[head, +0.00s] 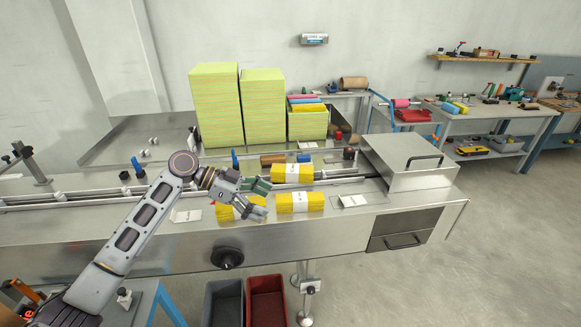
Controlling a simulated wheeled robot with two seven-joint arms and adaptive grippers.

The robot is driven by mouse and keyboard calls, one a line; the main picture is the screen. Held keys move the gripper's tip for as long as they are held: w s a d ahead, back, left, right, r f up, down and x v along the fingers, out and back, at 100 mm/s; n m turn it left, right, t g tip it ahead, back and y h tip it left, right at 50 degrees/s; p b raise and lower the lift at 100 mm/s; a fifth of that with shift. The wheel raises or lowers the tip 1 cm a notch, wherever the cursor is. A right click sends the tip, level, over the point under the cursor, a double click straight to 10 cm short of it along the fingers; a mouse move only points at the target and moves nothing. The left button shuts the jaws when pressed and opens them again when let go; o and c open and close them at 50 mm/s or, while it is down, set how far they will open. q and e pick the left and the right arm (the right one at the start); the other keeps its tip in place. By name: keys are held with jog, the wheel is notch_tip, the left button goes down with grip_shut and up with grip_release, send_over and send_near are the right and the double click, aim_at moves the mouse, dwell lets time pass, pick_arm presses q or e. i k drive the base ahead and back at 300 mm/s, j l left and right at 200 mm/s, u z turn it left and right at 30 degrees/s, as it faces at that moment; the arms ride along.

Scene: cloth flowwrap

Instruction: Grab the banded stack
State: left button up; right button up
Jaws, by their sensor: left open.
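Three yellow cloth stacks with white paper bands lie on the steel machine top. One stack (316,202) lies near the front edge, just right of my left gripper. Another stack (305,173) lies farther back by the rails. The third stack (225,213) is partly hidden under my left gripper. My left gripper (266,198) is open, with its fingers pointing right, above the machine top. Nothing shows between its fingers. I cannot tell its exact height above the stacks. My right gripper is not in view.
White cards (353,201) lie on the steel top (340,226) beside the stacks. A metal housing (408,170) with a handle stands at the right. Tall yellow-green cloth piles (215,105) stand behind. A grey bin (223,303) and a red bin (267,303) are below the front.

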aim_at(292, 173)
jog(key=i+j, duration=0.1)
jog(key=i, duration=0.3)
jog(key=i+j, duration=0.15)
jog(key=i, duration=0.3)
